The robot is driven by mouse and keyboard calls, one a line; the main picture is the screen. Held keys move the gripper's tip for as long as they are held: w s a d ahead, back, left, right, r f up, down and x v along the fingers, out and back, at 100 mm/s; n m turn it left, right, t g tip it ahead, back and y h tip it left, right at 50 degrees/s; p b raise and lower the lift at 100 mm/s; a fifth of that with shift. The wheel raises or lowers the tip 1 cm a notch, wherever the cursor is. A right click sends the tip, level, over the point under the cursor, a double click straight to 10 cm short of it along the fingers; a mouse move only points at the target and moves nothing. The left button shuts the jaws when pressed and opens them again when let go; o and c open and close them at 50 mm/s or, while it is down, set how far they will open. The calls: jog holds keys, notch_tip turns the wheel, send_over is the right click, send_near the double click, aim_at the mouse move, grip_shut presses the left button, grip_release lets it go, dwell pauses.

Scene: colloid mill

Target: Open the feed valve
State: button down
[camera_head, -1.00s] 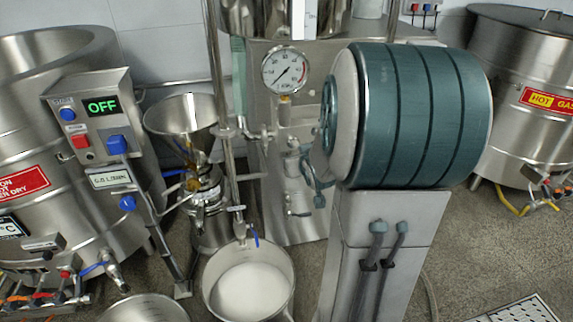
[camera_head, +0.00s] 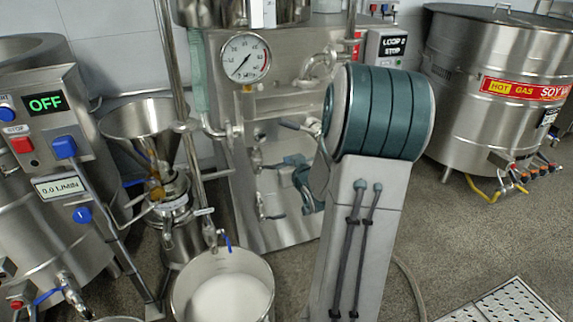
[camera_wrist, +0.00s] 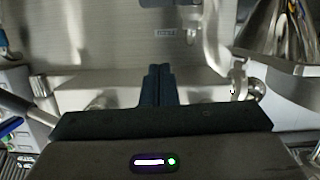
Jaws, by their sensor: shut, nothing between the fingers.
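My gripper (camera_wrist: 157,86) is shut and empty in the wrist view, its two dark fingers together in front of a steel surface. In the head view my arm hides part of the steel machine (camera_head: 270,105), and my fingertips are hard to make out there. A steel funnel hopper (camera_head: 140,112) stands left of my arm, with a brass-coloured fitting (camera_head: 154,188) below it. A small blue lever (camera_head: 228,242) sits on the pipe above a pot. I cannot tell which valve is the feed valve.
A control box reads OFF (camera_head: 45,103), with a flow display (camera_head: 60,187) below it. A pot of white material (camera_head: 205,272) stands on the floor. A large vat (camera_head: 480,110) is at the right. Speckled floor is clear between my arm and the drain grate (camera_head: 505,305).

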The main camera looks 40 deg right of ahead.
jog(key=w+d+f+b, duration=0.2)
jog(key=w+f+b, duration=0.1)
jog(key=w+f, duration=0.3)
jog(key=shift+w+d+b, duration=0.2)
jog(key=shift+w+b, duration=0.15)
jog(key=shift+w, duration=0.75)
jog(key=shift+s+d+f, duration=0.1)
jog(key=shift+d, duration=0.05)
jog(key=shift+m+p, duration=0.3)
